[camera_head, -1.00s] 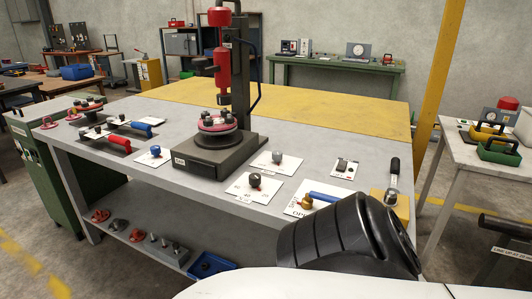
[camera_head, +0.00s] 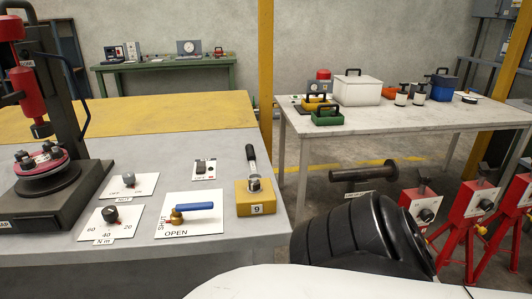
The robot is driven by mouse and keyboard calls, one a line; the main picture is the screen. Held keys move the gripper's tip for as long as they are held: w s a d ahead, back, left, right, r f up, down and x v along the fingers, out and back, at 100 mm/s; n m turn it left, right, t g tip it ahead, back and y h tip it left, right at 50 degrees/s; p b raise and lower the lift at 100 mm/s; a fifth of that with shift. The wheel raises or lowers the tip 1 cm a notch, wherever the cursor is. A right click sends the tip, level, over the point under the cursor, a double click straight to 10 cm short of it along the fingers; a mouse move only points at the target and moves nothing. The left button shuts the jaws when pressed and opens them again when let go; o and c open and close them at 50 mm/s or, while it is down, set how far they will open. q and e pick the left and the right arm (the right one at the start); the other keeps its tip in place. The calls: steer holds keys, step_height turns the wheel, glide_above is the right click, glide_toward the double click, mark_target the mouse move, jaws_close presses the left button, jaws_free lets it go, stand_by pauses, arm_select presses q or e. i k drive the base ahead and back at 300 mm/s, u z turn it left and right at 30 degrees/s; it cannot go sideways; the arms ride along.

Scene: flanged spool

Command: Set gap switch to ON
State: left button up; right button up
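A small dark switch (camera_head: 205,166) sits on a white plate on the grey bench, left of the yellow block; its label is too small to read. A grey knob (camera_head: 129,180) sits on another white plate (camera_head: 144,187) with small lettering that I cannot read surely. I cannot tell for certain which of these is the gap switch, nor its setting.
On the grey bench (camera_head: 250,236) are a dark dial (camera_head: 109,214) marked 60, 40, 20, a blue-handled valve (camera_head: 192,208) marked SHUT and OPEN, a yellow block (camera_head: 257,201) with an upright lever, and a red-and-black press (camera_head: 28,120). A white table (camera_head: 420,125) stands right.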

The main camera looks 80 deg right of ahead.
mark_target(201, 165)
steer(key=z, duration=2.1)
